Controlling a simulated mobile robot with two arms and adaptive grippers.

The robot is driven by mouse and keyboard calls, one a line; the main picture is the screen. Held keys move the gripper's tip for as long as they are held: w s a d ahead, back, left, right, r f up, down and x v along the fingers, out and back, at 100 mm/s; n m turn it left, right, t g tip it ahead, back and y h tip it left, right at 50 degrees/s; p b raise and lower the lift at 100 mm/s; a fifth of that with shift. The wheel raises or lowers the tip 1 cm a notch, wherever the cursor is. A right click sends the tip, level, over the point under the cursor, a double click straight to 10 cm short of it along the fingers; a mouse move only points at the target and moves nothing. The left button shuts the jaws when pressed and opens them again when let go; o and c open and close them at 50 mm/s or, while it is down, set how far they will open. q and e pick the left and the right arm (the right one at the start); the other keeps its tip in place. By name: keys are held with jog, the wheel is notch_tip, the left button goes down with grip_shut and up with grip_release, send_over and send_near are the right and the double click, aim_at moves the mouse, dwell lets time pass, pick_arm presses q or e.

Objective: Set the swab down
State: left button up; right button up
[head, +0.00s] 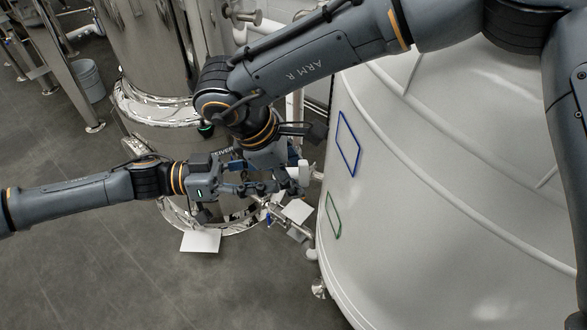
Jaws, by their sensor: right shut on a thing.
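My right gripper (290,172) is in the middle of the view, in front of the polished steel tank, at the end of the arm marked "ARM R". It is shut on a small white thing (301,174), which seems to be the swab; its shape is partly hidden by the fingers. My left gripper (268,188) reaches in from the left, just below and very close to the right one. The two overlap in the picture, so I cannot tell whether they touch or whether the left fingers are open.
A white tank (430,240) with a blue outlined square (348,143) and a green one (334,215) fills the right. The steel tank (155,60) stands behind my grippers. White plates (200,241) (297,210) sit below them. A grey bucket (89,80) stands far left; floor lower left is clear.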

pick_arm(q)
jog(key=a, duration=0.6)
jog(key=w+f+n+t+y, duration=0.5)
jog(key=w+f+t, duration=0.4)
jog(key=w+f, duration=0.65)
jog(key=s+a+f+n+t+y, duration=0.1)
jog(key=s+a+f+y, duration=0.15)
jog(key=f, duration=0.45)
jog(key=s+a+f+n+y, duration=0.1)
jog(key=a+f+n+y, duration=0.15)
jog(key=f, duration=0.45)
jog(key=s+a+f+n+t+y, duration=0.1)
jog(key=a+f+y, duration=0.2)
jog(key=f, duration=0.4)
jog(key=s+a+f+n+g+y, duration=0.1)
jog(key=s+a+f+g+y, duration=0.15)
jog(key=s+f, duration=0.7)
jog(key=s+a+f+n+g+y, duration=0.1)
jog(key=s+a+f+g+y, duration=0.15)
jog(key=s+f, duration=0.7)
jog(key=s+d+f+g, duration=0.1)
jog(key=s+f+g, duration=0.2)
jog(key=s, duration=1.1)
jog(key=s+d+f+n+g, duration=0.1)
jog(key=s+f+g, duration=0.2)
jog(key=s, duration=1.1)
notch_tip(320, 180, down, 2)
jog(key=shift+s+d+f, duration=0.1)
jog(key=shift+s+d, duration=0.05)
jog(key=shift+s, duration=0.15)
